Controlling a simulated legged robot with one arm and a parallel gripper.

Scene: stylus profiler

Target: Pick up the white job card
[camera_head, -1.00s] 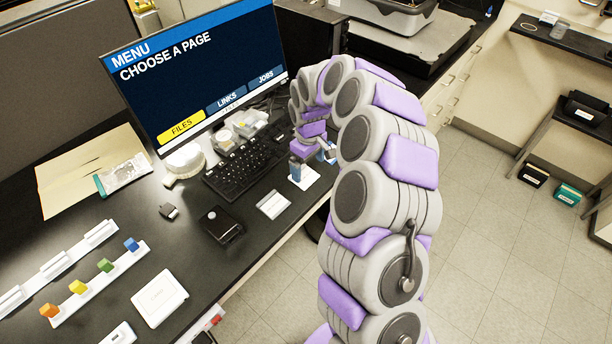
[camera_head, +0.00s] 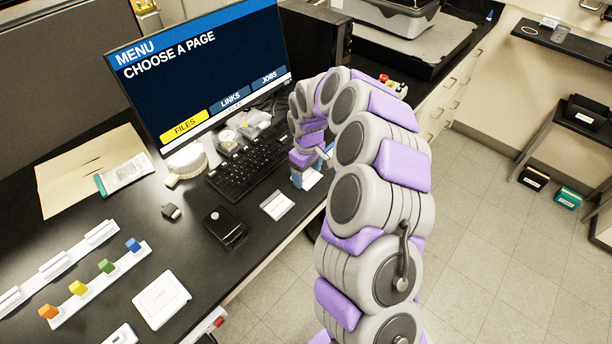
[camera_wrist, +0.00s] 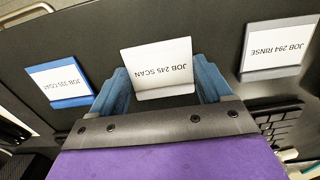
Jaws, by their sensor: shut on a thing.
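The white job card (camera_wrist: 162,62), printed "JOB 245 SCAN", sits between the two blue fingers of my gripper (camera_wrist: 160,88) in the wrist view. The fingers press in from its left and right sides, and its printed face shows upside down. In the head view my gripper (camera_head: 303,180) is low at the desk's front edge, right of the keyboard, and largely hides what it holds. I cannot tell whether the card is clear of the desk.
In the wrist view a blue-edged card (camera_wrist: 60,84) lies left and a grey-edged card (camera_wrist: 276,50) right. The keyboard (camera_head: 247,168), monitor (camera_head: 205,70) and black device (camera_head: 224,226) stand near my gripper on the desk. Open floor (camera_head: 490,240) lies to the right.

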